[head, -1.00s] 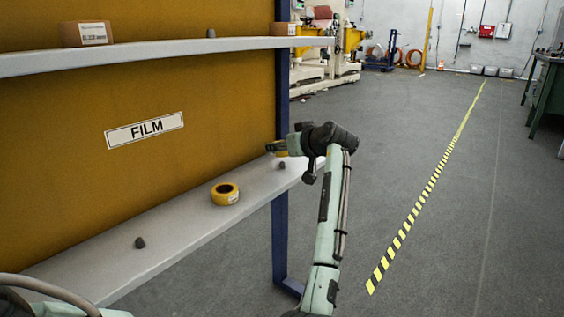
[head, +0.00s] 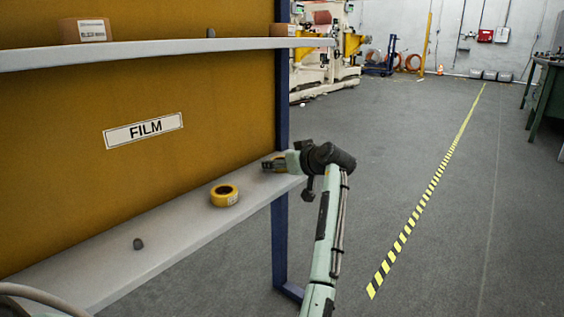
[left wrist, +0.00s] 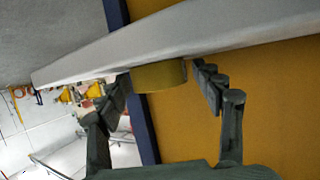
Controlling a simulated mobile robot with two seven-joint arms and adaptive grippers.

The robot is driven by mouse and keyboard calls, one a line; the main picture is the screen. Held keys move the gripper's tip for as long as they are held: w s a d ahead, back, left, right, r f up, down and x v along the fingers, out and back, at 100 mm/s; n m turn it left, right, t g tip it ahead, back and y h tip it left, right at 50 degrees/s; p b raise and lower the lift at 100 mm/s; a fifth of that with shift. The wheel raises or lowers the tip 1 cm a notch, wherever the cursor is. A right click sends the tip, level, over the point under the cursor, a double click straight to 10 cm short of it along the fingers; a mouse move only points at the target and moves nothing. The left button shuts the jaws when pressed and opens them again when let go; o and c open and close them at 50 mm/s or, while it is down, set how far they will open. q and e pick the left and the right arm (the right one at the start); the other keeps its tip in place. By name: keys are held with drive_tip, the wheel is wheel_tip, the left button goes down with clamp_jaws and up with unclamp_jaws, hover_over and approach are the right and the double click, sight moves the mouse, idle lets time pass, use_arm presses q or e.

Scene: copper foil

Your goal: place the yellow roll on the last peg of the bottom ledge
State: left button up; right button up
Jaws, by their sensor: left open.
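The far-end peg is hidden there. My left gripper (left wrist: 165,85) is open in the left wrist view, which looks upside down. A yellow cylindrical thing (left wrist: 160,78) shows between its fingertips against a ledge; I cannot tell whether they touch it.
An upper ledge (head: 150,50) holds brown rolls or boxes (head: 86,30) and a peg (head: 210,33). A blue post (head: 280,240) stands at the shelf's end. The yellow back panel carries a FILM sign (head: 143,131). Open floor lies to the right, with a striped line (head: 420,205).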

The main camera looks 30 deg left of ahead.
use_arm(q)
drive_tip(key=shift+r, duration=0.1)
drive_tip(key=shift+d+r, duration=0.15)
drive_tip(key=p+v, duration=0.2)
drive_tip(key=v, duration=0.9)
drive_tip(key=shift+s+d, duration=0.2)
drive_tip(key=shift+s, duration=0.1)
